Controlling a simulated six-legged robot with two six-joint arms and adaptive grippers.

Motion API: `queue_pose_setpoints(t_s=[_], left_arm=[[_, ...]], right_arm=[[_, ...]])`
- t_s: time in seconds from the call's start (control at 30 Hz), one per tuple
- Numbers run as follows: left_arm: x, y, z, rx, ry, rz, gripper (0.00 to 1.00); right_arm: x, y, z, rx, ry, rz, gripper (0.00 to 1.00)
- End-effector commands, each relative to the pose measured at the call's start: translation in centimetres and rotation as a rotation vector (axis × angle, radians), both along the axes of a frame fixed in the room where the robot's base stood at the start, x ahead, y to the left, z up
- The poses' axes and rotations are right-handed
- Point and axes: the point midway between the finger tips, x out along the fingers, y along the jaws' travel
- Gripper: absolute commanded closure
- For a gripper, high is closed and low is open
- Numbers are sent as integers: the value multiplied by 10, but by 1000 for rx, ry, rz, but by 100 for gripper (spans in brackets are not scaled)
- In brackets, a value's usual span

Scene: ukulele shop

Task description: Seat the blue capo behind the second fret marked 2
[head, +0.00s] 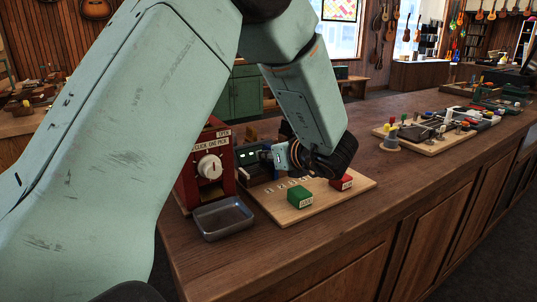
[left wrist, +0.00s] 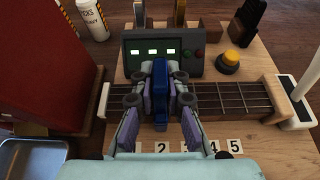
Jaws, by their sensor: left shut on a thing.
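The blue capo (left wrist: 160,75) stands upright between the fingers of my left gripper (left wrist: 160,100) in the left wrist view. The gripper is shut on it. The capo is over the dark fretted neck (left wrist: 235,98), with its far end in front of the grey-green box; I cannot tell whether it touches the strings. Number tags lie in front of the neck: tag 2 (left wrist: 160,147) is just below the capo, and tags 4 (left wrist: 213,147) and 5 (left wrist: 235,146) are to the right. The fingers partly hide other tags. In the head view my left gripper (head: 283,158) reaches over the board; the capo is hard to make out there.
The box (left wrist: 193,47) has three lit windows. A yellow button (left wrist: 231,59) and a white-based post (left wrist: 297,97) stand right. The red pick dispenser (head: 205,165) and metal tray (head: 222,217) are left of the wooden board (head: 330,202), which bears green (head: 299,197) and red (head: 341,182) blocks.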

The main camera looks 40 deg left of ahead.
Motion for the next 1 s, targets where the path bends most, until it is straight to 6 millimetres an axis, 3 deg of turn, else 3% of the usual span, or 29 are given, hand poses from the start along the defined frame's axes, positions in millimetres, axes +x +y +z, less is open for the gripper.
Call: queue_pose_setpoints(t_s=[0.27, 0.3, 0.4, 0.7, 1.0], left_arm=[[0, 0, -5, 0, 0, 0, 100], [0, 0, -4, 0, 0, 0, 84], [0, 0, -4, 0, 0, 0, 77], [0, -1, -3, 0, 0, -1, 77], [-5, -19, 5, 1, 0, -2, 77]], right_arm=[[0, 0, -5, 0, 0, 0, 100], [0, 0, -5, 0, 0, 0, 100], [0, 0, -5, 0, 0, 0, 100], [0, 0, -4, 0, 0, 0, 100], [0, 0, 0, 0, 0, 0, 100]])
